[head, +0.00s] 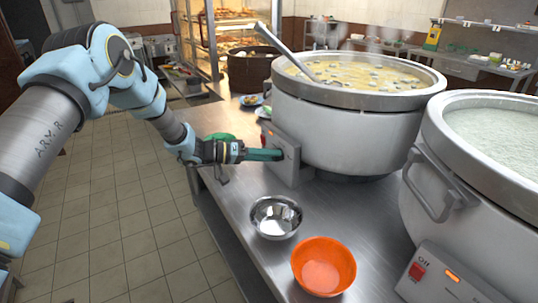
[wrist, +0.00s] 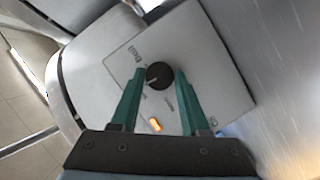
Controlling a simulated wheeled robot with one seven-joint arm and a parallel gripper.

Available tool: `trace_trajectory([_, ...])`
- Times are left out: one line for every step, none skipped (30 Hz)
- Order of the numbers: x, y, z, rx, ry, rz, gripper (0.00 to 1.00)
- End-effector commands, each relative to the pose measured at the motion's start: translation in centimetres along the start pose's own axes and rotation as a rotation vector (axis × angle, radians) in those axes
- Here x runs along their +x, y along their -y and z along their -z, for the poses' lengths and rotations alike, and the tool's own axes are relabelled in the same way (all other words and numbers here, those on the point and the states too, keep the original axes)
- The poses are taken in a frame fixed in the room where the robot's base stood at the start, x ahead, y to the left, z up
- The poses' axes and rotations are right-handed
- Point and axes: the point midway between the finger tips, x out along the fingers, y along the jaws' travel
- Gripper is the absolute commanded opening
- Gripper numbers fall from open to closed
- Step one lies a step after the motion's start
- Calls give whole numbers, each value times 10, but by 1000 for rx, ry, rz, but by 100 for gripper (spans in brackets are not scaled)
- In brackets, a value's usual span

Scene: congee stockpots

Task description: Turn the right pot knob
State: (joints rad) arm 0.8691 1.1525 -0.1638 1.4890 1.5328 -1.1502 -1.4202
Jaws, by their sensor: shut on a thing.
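Two large steel pots stand on the steel counter. The left one (head: 345,125) holds yellowish soup with chunks and a ladle. The right pot (head: 425,195) holds pale congee and is cut off by the picture's edge. My gripper (head: 280,154) is at the control panel (head: 292,170) on the left pot's base. In the wrist view its green fingers are on either side of a round black knob (wrist: 159,76) with a pale mark, shut on it. An orange light (wrist: 155,124) shows on this panel. The right pot's panel (head: 450,283) has a red switch; its knob is not visible.
A steel bowl (head: 275,217) and an orange bowl (head: 323,266) stand on the counter (head: 240,195) in front of the pots. A dark pot (head: 252,70) is behind. The tiled floor on the left is clear.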

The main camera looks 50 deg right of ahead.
Motion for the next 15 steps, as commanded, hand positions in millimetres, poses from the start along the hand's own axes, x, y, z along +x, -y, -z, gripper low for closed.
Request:
trace_trajectory([0,1,0,-18,-2,-7,0])
trace_trajectory([0,1,0,-28,-3,-11,0])
trace_trajectory([0,1,0,-41,-4,-17,0])
trace_trajectory([0,1,0,-48,-4,-20,0])
trace_trajectory([0,1,0,-55,-4,-22,0])
trace_trajectory([0,1,0,-64,-5,-25,0])
trace_trajectory([0,1,0,-69,-5,-27,0])
trace_trajectory([0,1,0,-73,-5,-29,0])
trace_trajectory([0,1,0,-77,-5,-30,0])
trace_trajectory([0,1,0,-79,-5,-31,0])
trace_trajectory([0,1,0,-81,-5,-32,0])
trace_trajectory([0,1,0,-83,-5,-33,0])
trace_trajectory([0,1,0,-84,-5,-33,0])
trace_trajectory([0,1,0,-85,-5,-33,0])
trace_trajectory([0,1,0,-85,-6,-33,0])
